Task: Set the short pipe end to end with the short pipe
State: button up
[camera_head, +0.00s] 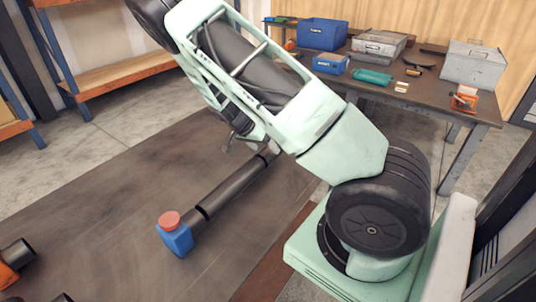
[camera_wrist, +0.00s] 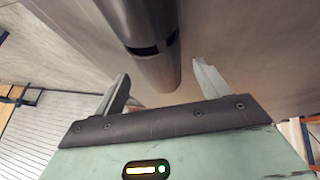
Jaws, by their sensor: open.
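A dark pipe run (camera_head: 235,186) lies along the brown table, from a blue block with a red cap (camera_head: 175,235) to beneath my arm. Seams show near the block and near the far end. In the wrist view, a grey pipe (camera_wrist: 135,15) and a shorter pipe piece (camera_wrist: 160,72) lie in line, with a dark gap or band between them. I cannot tell whether they touch. My gripper (camera_wrist: 163,86) is open, its fingers on either side of the shorter piece's end in the picture. In the head view my arm partly hides the gripper and the far pipe end.
Another dark pipe end in an orange holder (camera_head: 12,262) is at the table's left edge. A workbench (camera_head: 425,95) behind carries a blue bin (camera_head: 322,34), grey boxes and small tools. Orange and blue shelving (camera_head: 120,74) stands back left. The brown table (camera_head: 90,220) is bare left of the pipe run.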

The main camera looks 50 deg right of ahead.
jog(key=v, duration=0.7)
jog(key=a+n+y, duration=0.1)
jog(key=a, duration=0.3)
jog(key=s+a+n+y, duration=0.1)
jog(key=a+n, duration=0.1)
jog(key=a, duration=0.2)
jog(key=a+r+n, duration=0.1)
jog(key=a, duration=0.3)
jog(key=shift+s+a+t+y+b, duration=0.3)
jog(key=shift+a+t+y+b, duration=0.1)
jog(key=s+a+r+n+y, duration=0.1)
jog(key=s+a+r+n, duration=0.15)
jog(key=a, duration=0.45)
jog(key=s+a+r+n+y, duration=0.1)
jog(key=s+a+n, duration=0.25)
jog(key=a, duration=0.35)
jog(key=s+a+r+n+y, duration=0.1)
jog(key=s+a+r+n, duration=0.2)
jog(key=s+a+n, duration=0.2)
jog(key=s+a+r+n+t, duration=0.1)
jog(key=s+a+r+n, duration=0.3)
jog(key=s+n, duration=0.5)
jog(key=s+a, duration=0.2)
jog(key=s, duration=0.1)
jog(key=shift+s+a+y, duration=0.25)
jog(key=shift+a+y, duration=0.05)
jog(key=shift+y, duration=0.1)
